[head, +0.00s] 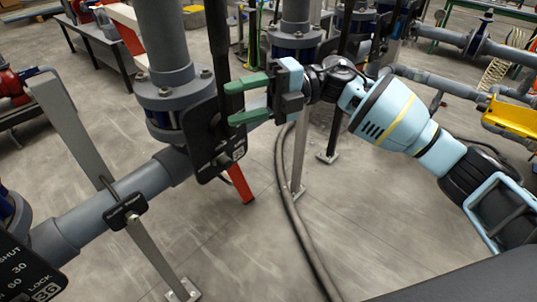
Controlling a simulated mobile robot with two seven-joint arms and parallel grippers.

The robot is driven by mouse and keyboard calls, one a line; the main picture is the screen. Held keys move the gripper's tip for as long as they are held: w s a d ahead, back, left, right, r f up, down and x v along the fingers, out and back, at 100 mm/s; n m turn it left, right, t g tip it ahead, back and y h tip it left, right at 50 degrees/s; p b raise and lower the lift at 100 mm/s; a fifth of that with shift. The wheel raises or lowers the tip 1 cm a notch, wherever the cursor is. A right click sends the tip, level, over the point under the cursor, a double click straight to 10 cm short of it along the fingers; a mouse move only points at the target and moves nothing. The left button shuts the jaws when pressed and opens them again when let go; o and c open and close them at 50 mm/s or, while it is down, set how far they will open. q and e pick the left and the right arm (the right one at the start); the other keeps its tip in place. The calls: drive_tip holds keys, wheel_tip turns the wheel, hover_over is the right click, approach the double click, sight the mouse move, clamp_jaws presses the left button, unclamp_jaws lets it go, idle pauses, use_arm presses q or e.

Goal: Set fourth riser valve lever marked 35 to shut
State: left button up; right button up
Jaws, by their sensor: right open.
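A riser valve with a blue body (163,121) stands left of centre in the head view, under a thick grey pipe. A long black bar (218,45) rises from behind the plate's top. A red bar end (240,184) shows below the plate. My right gripper (234,103) is open, its green fingers pointing left at the plate's right edge. Whether they touch anything I cannot tell. My left gripper is out of view.
Another plate (22,270), reading SHUT, 30, 60 and LOCK, is at the lower left. A grey horizontal pipe (85,217) and steel post (150,255) cross the left side. Another valve (295,45) stands behind my gripper. A dark hose (290,205) lies on open floor.

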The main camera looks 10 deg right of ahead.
drive_tip(key=d+f+m+t+y, duration=0.1)
drive_tip(key=d+f+m+t, duration=0.1)
drive_tip(key=f+m+t, duration=0.4)
drive_tip(key=w+d+f+m+t+y, duration=0.1)
drive_tip(key=d+f+m+t, duration=0.1)
drive_tip(key=f+m+t, duration=0.5)
drive_tip(key=shift+w+d+f+m, duration=0.2)
drive_tip(key=shift+d+f+m, duration=0.2)
drive_tip(key=shift+f+m, duration=0.5)
